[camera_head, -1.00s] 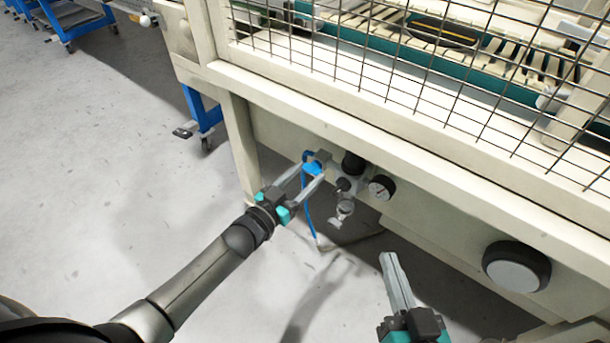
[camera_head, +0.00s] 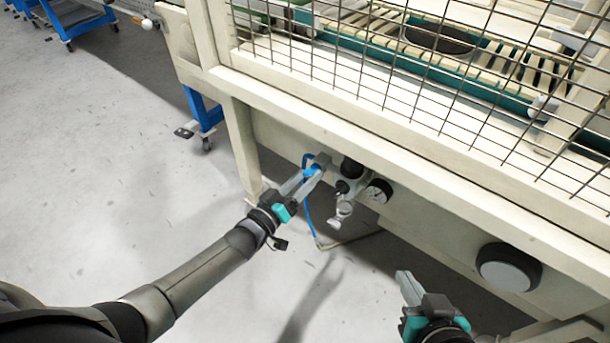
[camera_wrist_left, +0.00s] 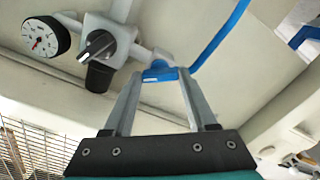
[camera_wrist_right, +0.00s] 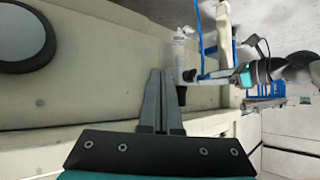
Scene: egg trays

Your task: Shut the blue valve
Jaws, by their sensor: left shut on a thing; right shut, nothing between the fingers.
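The blue valve (camera_wrist_left: 160,71) sits at the end of a grey pipe fitting on the machine's cream side panel, with a blue hose beside it. In the left wrist view it lies between the fingertips of my left gripper (camera_wrist_left: 163,76), which is shut on it. In the head view the left gripper (camera_head: 312,168) covers most of the valve, and a bit of blue shows between the fingers. My right gripper (camera_head: 404,276) is shut and empty, low and to the right of the valve. Its fingers lie together in the right wrist view (camera_wrist_right: 160,75).
A pressure gauge (camera_head: 379,191) and a regulator with a black knob (camera_wrist_left: 97,45) are right beside the valve. A big round black-and-grey knob (camera_head: 509,267) is further right. A wire mesh guard (camera_head: 400,70) stands above. The floor (camera_head: 120,180) at left is clear.

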